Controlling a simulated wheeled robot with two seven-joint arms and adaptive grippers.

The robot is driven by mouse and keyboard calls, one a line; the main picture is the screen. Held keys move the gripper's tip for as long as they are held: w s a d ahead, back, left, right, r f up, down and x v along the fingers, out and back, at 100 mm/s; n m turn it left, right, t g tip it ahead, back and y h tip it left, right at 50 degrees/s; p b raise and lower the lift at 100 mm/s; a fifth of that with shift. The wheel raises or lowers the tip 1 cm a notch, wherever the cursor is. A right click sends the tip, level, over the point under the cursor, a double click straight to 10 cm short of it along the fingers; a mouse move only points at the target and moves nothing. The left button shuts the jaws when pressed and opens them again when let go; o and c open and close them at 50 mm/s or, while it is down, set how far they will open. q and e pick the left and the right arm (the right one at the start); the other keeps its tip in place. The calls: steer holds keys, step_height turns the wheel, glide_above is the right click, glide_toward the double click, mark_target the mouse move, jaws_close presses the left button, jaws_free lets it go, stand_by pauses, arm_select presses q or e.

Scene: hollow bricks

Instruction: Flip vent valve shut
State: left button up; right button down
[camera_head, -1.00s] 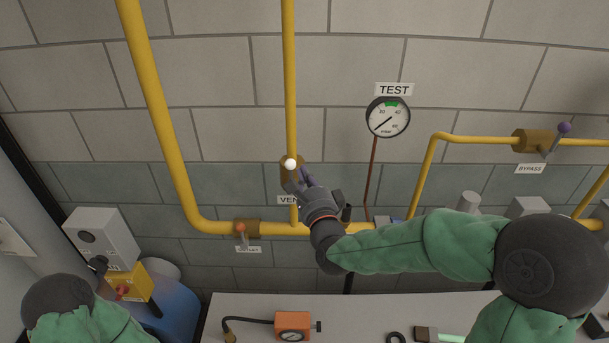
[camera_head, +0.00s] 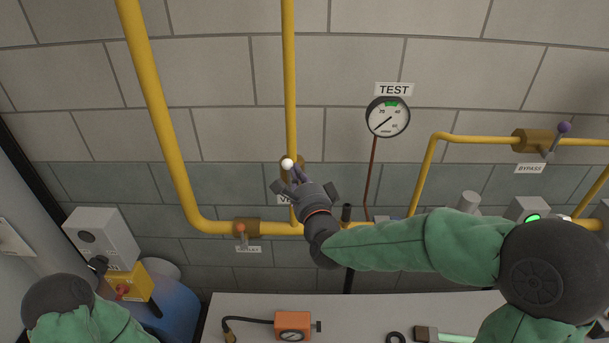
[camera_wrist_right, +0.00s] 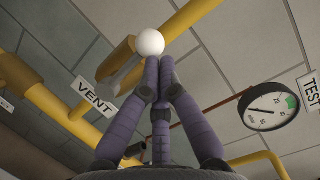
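The vent valve is a brass body (camera_wrist_right: 126,62) on the vertical yellow pipe, with a white ball knob (camera_head: 287,164) on its lever. The knob also shows in the right wrist view (camera_wrist_right: 150,42). My right gripper (camera_head: 294,176) reaches up to the knob from below right. In the wrist view its purple-grey fingers (camera_wrist_right: 160,70) come together, with the tips right below the ball and seeming to touch it. Most of the lever is hidden, and no grip around it shows. The VENT label (camera_wrist_right: 96,97) is partly covered in the head view. My left gripper is out of view.
The TEST gauge (camera_head: 388,117) hangs right of the vent pipe. A bench (camera_head: 260,305) with small items stands below.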

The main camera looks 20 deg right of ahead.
steer(key=n, duration=0.1)
steer(key=a+n, duration=0.1)
steer(key=a+g+p, duration=0.1)
steer(key=shift+w+a+r+n, duration=0.1)
steer(key=shift+w+r+n, duration=0.2)
steer(key=shift+n, duration=0.1)
steer(key=w+a+f+n+g+h+p, duration=0.2)
steer(key=a+f+n+p, duration=0.3)
steer(key=a+n+p, duration=0.2)
steer(key=shift+f+n+g+p, duration=0.15)
steer(key=shift+n+g+p, duration=0.25)
steer(key=shift+n+p, duration=0.95)
steer(key=shift+a+h, duration=0.1)
steer(key=shift+h, duration=0.3)
steer(key=shift+w, duration=0.1)
